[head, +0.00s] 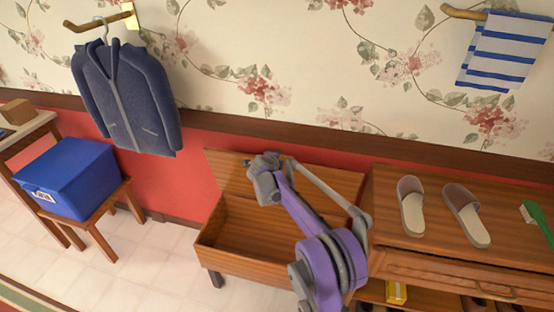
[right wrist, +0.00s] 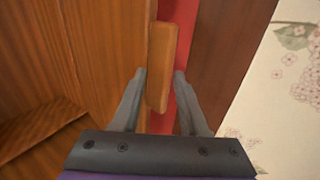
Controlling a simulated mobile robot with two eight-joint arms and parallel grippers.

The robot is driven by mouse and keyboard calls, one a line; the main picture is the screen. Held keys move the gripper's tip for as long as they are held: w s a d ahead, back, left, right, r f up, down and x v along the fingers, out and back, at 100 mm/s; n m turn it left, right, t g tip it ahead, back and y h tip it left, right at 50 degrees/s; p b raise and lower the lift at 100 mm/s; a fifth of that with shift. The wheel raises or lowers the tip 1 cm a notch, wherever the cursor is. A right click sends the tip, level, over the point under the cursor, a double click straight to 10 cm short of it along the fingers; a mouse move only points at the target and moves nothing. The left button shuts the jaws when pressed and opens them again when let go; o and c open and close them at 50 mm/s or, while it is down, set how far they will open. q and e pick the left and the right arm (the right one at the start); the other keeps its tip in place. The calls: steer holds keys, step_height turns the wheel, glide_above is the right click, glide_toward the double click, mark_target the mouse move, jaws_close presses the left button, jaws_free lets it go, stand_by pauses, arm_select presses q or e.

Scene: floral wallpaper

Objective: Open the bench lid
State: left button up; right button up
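The wooden bench (head: 235,262) stands below the wallpapered wall, and its box is open at the top. Its lid (head: 228,172) is raised at the back, standing up near the red lower wall. My right gripper (head: 262,165) is at the upper part of the raised lid. In the right wrist view, my right gripper (right wrist: 160,72) is open, with a wooden edge piece (right wrist: 161,65) between its two fingers and visible gaps. Contact with it is unclear. My right arm hides part of the lid and box. My left gripper is not in view.
Right of the bench, a wooden cabinet (head: 400,255) bears two slippers (head: 412,205) and a green brush (head: 538,218). At left, a blue box (head: 70,178) sits on a wooden stool (head: 105,215). A jacket (head: 125,95) hangs above. Floor is clear left of the bench.

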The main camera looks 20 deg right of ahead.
stand_by(0.4)
steer(key=v, duration=1)
steer(key=shift+s+a+r, duration=0.2)
steer(key=shift+s, duration=0.05)
